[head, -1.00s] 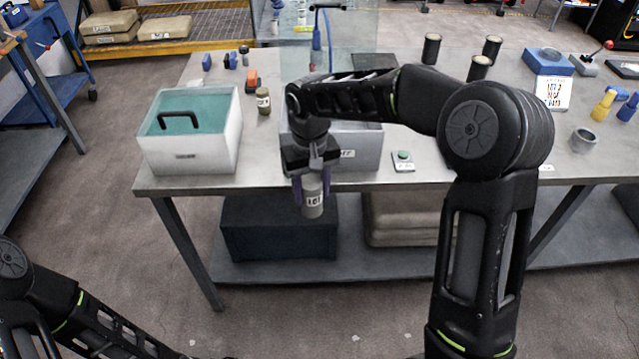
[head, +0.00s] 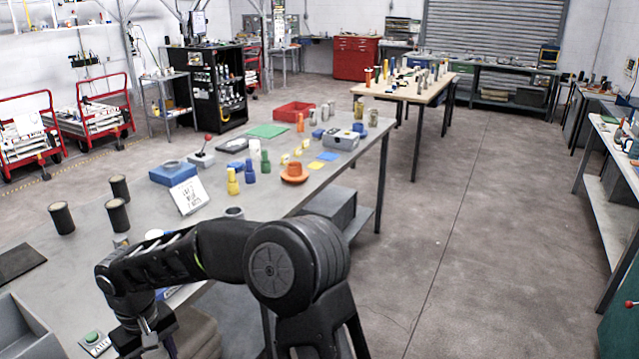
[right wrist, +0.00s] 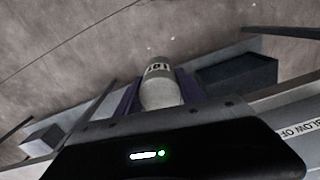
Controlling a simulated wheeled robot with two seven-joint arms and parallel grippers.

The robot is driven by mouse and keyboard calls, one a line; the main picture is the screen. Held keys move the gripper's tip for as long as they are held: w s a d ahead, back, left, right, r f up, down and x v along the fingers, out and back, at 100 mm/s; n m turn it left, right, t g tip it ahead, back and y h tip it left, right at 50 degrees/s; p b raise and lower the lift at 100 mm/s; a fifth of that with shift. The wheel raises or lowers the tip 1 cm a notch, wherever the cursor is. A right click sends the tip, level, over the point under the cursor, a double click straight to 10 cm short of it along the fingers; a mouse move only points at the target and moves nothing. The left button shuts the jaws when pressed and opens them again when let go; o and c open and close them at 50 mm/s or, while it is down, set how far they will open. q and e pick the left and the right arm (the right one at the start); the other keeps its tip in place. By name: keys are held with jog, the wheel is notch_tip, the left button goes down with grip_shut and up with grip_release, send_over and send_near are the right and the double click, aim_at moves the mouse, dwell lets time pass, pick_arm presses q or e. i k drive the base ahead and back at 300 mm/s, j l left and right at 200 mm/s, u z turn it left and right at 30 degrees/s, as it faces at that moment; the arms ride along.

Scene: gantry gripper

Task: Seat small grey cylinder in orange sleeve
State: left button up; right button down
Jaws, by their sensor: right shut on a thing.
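My right gripper (right wrist: 160,92) is shut on a small grey cylinder (right wrist: 158,70) in the right wrist view. My left gripper is not in view.
Open floor (head: 450,220) lies to the right.

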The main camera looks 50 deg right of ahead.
aim_at(294, 174)
jog(key=z, duration=1.95)
jog(key=j, duration=1.5)
jog(key=i+z, duration=0.05)
